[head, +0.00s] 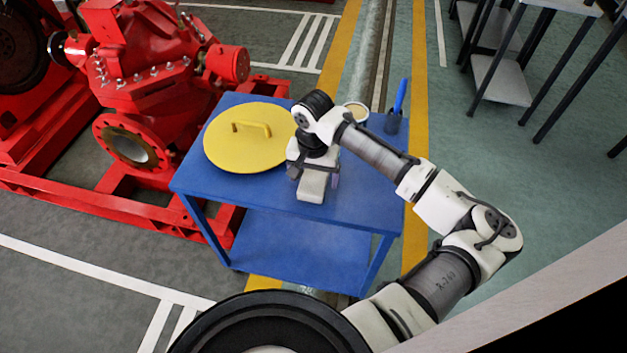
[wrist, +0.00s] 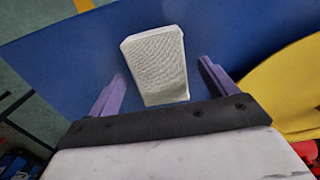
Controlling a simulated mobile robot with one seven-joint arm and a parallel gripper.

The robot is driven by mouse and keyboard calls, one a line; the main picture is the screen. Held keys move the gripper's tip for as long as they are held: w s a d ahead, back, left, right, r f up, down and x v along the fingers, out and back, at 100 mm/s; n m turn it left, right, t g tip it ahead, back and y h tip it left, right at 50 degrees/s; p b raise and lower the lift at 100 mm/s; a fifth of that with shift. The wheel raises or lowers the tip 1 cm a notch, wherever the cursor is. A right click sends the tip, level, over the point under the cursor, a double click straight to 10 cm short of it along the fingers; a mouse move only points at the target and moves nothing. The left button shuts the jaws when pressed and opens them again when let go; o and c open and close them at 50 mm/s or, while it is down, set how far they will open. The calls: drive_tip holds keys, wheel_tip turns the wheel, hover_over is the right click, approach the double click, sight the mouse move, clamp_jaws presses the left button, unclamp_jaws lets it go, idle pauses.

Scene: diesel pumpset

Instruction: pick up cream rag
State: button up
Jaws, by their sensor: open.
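The cream rag (wrist: 157,62) shows in the wrist view as a pale, folded, textured pad lying on the blue table top. My gripper (wrist: 162,70) is open, with its two purple fingers apart. In the picture, the rag lies between and beyond the fingertips, with a gap on each side. No contact shows, and the height of the fingers above the table is hard to judge.
The blue table (head: 250,219) also carries a large yellow lid with a handle (head: 235,150) left of my gripper. A small round container (head: 356,109) and a dark holder with a blue-handled tool (head: 397,112) stand at the back right. A red pumpset (head: 140,80) stands close behind left.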

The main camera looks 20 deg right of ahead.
sight(314, 180)
drive_tip(key=shift+f, duration=0.35)
drive_tip(key=c, duration=1.1)
drive_tip(key=shift+r, duration=0.1)
wheel_tip(314, 180, up, 20)
drive_tip(key=shift+b, duration=0.45)
drive_tip(key=o, duration=0.5)
drive_tip(key=shift+c, duration=0.2)
drive_tip(key=c, duration=0.4)
